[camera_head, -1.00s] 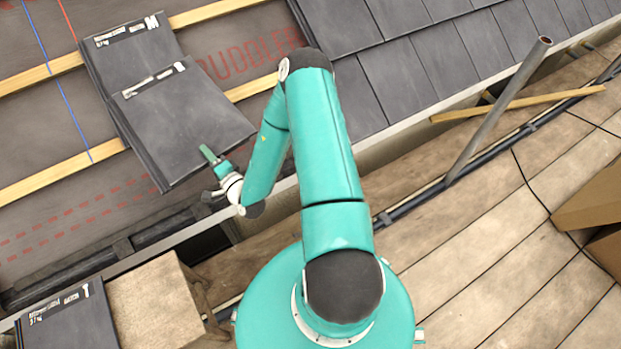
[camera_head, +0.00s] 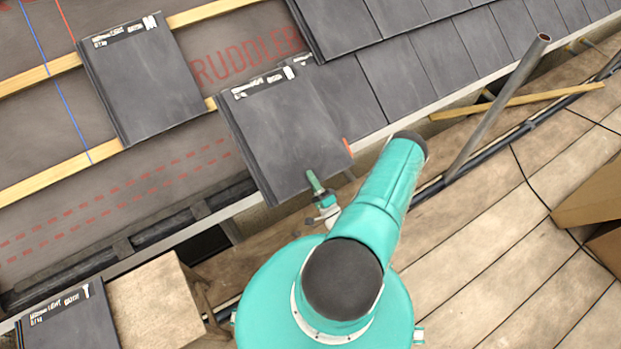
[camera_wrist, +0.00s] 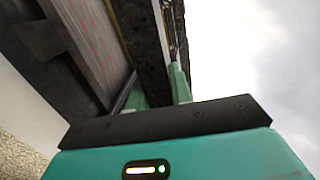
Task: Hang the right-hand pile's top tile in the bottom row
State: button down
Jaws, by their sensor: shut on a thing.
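A dark grey slate-like tile (camera_head: 280,135) with a white printed label along its top is held at its lower edge by my gripper (camera_head: 316,185). It is over the roof's lower left part, close beside the laid tiles (camera_head: 352,88); its upper right corner overlaps them in the picture. I cannot tell whether it touches the roof. In the wrist view, my gripper (camera_wrist: 160,90) is shut on the tile (camera_wrist: 150,45), seen nearly edge-on. The pile (camera_head: 150,80) of similar tiles lies on the roof at upper left.
Wooden battens (camera_head: 40,180) cross the underlay. A grey pole (camera_head: 495,110) slants up at the right, near a loose wooden strip (camera_head: 520,104). A cardboard box (camera_head: 590,205) is at far right.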

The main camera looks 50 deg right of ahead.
jog(key=w+d+f, duration=0.2)
jog(key=w+f, duration=0.1)
jog(key=w, duration=0.3)
jog(key=w+d+f, duration=0.1)
jog(key=w+f, duration=0.3)
jog(key=w, duration=0.3)
jog(key=shift+d, duration=0.4)
jog(key=shift+f, duration=0.2)
dwell(1.6)
jog(key=shift+s, duration=0.15)
dwell(1.0)
jog(key=c, duration=1.2)
grip_release()
jog(key=shift+f, duration=0.1)
jog(key=shift+o, duration=0.2)
jog(key=shift+s+a+f, duration=0.1)
jog(key=v, duration=0.7)
jog(key=shift+s, duration=0.2)
